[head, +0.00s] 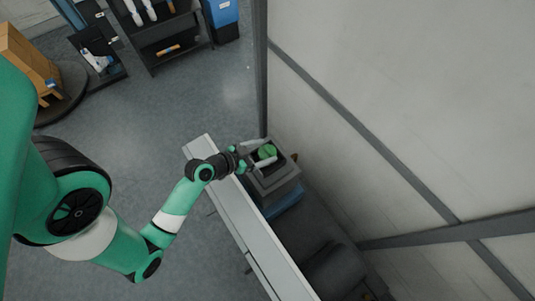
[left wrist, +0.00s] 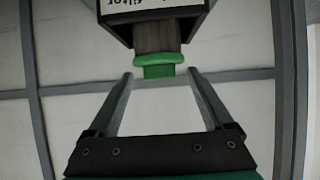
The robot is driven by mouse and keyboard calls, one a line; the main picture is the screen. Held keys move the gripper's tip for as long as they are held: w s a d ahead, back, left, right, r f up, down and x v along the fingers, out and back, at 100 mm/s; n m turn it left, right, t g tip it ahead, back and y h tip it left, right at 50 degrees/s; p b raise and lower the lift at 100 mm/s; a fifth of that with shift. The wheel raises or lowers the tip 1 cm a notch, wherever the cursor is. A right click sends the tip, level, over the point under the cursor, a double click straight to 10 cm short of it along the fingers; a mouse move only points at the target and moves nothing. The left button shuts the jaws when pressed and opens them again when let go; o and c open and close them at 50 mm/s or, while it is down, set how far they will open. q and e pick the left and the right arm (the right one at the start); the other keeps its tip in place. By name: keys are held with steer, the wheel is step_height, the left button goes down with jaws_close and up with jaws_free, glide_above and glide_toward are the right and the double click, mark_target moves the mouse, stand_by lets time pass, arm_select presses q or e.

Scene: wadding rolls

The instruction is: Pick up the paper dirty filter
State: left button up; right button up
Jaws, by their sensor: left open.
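The filter, a brown piece with a green end (head: 266,152), sits at the opening of a grey box (head: 280,178). In the left wrist view the green end (left wrist: 159,66) points toward me, and its brown part reaches into the dark box (left wrist: 190,32). The box has a white label whose visible text seems to end in "filter". My left gripper (left wrist: 159,76) is open, its fingertips on either side of the green end; contact is not clear. In the head view the left gripper (head: 270,150) reaches over the box. My right gripper is not in view.
A long pale bench or rail (head: 240,215) runs beneath my left forearm, beside the box. A pale wall (head: 400,110) with grey beams stands close on the right. A dark shelf (head: 165,35), a blue bin (head: 222,14) and a wooden box (head: 25,60) stand farther off. Open floor lies left.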

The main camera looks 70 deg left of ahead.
mark_target(274, 148)
arm_select(q)
steer(key=x, duration=0.5)
steer(key=shift+w, duration=0.1)
steer(key=c, duration=1.2)
steer(key=shift+o, duration=0.2)
steer(key=shift+r, duration=0.45)
step_height(274, 148, up, 3)
steer(key=shift+d+f+p, duration=0.1)
steer(key=shift+d+p, duration=0.05)
steer(key=shift+p, duration=0.45)
steer(key=shift+c, duration=0.8)
steer(key=d+r+p, duration=0.1)
steer(key=r, duration=0.1)
steer(key=s+d+r, duration=0.1)
steer(key=d+r, duration=0.1)
steer(key=shift+s+d+r+p, duration=0.15)
steer(key=shift+d+p, duration=0.1)
steer(key=shift+p, duration=0.15)
steer(key=d+r, duration=0.1)
steer(key=d, duration=0.1)
steer(key=s+d+r, duration=0.1)
steer(key=d+r, duration=0.1)
steer(key=d, duration=0.1)
steer(key=s+d+r, duration=0.1)
steer(key=d, duration=0.2)
steer(key=shift+s+d+r+p, duration=0.2)
steer(key=shift+p, duration=0.2)
jaws_close()
steer(key=shift+s+d+r, duration=0.25)
steer(key=shift+d, duration=0.4)
